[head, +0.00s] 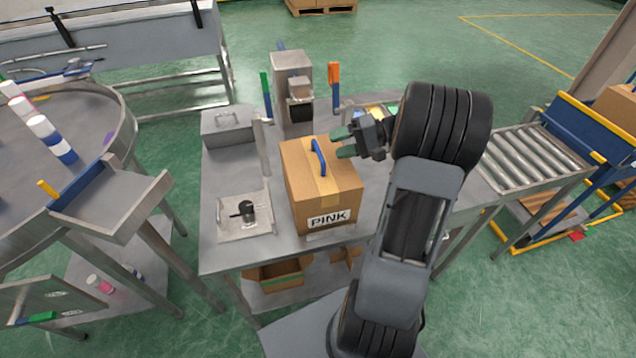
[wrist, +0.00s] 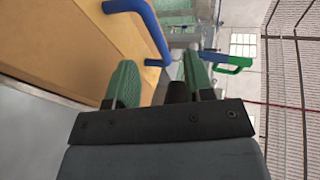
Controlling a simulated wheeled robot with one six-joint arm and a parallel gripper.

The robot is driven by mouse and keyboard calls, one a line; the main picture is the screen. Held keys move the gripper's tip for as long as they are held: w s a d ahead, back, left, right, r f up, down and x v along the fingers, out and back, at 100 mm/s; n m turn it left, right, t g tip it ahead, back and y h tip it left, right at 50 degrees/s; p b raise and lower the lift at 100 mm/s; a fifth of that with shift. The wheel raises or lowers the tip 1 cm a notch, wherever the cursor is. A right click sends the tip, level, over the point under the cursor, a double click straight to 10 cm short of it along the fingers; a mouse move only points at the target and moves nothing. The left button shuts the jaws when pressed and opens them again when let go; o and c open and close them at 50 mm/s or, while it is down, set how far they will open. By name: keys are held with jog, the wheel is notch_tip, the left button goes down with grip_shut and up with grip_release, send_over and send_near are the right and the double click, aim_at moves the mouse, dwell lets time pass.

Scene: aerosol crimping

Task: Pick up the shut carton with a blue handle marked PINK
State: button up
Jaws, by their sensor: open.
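The shut carton (head: 311,184) is brown with tape along its top and a PINK label on its front. It stands upright on the grey metal table. Its blue handle (head: 319,157) arches over the top. My gripper (head: 341,143) is open and empty just right of the handle, with its green fingers pointing left towards it. In the wrist view the carton (wrist: 85,40) fills the upper left, and the handle (wrist: 150,35) lies ahead of the two open green fingers (wrist: 155,82). The handle appears outside the fingers; whether anything touches cannot be told.
A crimping machine (head: 293,85) with green and orange levers stands behind the carton. A metal box (head: 228,126) and a plate with a black part (head: 243,211) are to the left. A roller conveyor (head: 528,157) is at right, a round table (head: 100,110) at left.

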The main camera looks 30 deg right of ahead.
aim_at(318, 149)
jog(key=shift+p+x, duration=0.6)
jog(key=shift+x, duration=2.65)
grip_shut()
jog(key=shift+f, duration=0.1)
